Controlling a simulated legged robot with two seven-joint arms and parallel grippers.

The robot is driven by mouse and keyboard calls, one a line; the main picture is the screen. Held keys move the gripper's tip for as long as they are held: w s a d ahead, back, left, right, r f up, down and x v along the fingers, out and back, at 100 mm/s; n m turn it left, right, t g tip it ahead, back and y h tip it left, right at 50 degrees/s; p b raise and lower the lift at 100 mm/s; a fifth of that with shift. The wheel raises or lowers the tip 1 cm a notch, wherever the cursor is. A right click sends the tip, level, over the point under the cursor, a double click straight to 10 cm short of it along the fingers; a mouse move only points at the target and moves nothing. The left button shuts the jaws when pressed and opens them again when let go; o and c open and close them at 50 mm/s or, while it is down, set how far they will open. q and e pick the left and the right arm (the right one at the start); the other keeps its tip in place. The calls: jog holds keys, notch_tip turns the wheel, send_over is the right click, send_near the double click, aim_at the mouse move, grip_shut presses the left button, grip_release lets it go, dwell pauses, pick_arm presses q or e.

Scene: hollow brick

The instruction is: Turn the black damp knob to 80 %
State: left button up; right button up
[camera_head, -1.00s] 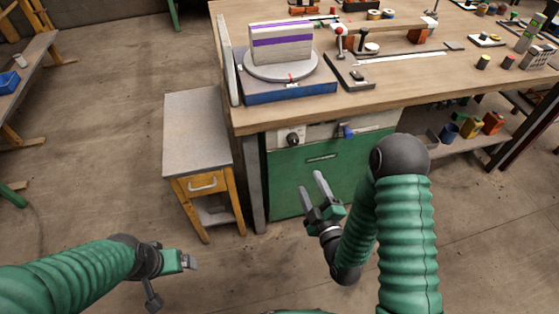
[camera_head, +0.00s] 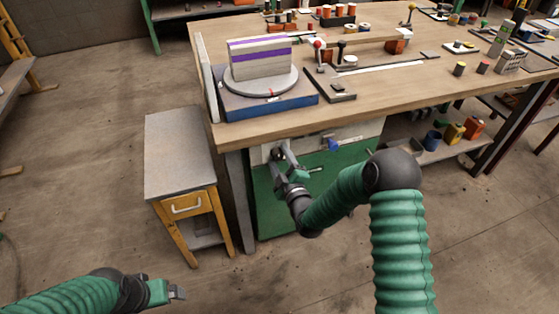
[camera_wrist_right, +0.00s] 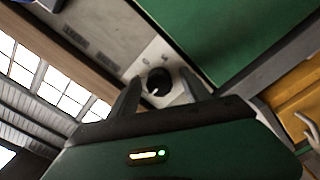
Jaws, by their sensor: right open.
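The black knob (camera_wrist_right: 158,82) shows in the right wrist view on a pale plate, with a small white mark on its face. My right gripper (camera_wrist_right: 160,94) is open, its two fingers on either side of the knob with gaps visible. Contact cannot be seen. In the head view my right gripper (camera_head: 281,151) is at the pale panel strip under the bench top and largely covers the knob. My left gripper (camera_head: 178,292) is low at the left, away from the bench; its finger opening is unclear.
A blue knob (camera_head: 333,145) sits to the right on the same strip, above a green panel (camera_head: 325,185). A small drawer cabinet (camera_head: 180,160) stands left of the bench. The bench top (camera_head: 390,100) overhangs the panel and carries a turntable (camera_head: 262,82) with a striped block.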

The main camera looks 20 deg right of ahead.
grip_shut()
dwell(0.4)
jog(key=shift+a+m, duration=0.1)
jog(key=shift+m, duration=0.3)
jog(key=m, duration=0.3)
jog(key=shift+m, duration=0.4)
jog(key=m+p, duration=0.1)
jog(key=m, duration=0.4)
jog(key=shift+f, duration=0.1)
jog(key=m, duration=0.5)
jog(key=shift+m, duration=0.4)
jog(key=shift+s+m+p, duration=0.1)
jog(key=shift+m+p, duration=0.4)
jog(key=shift+m, duration=1.7)
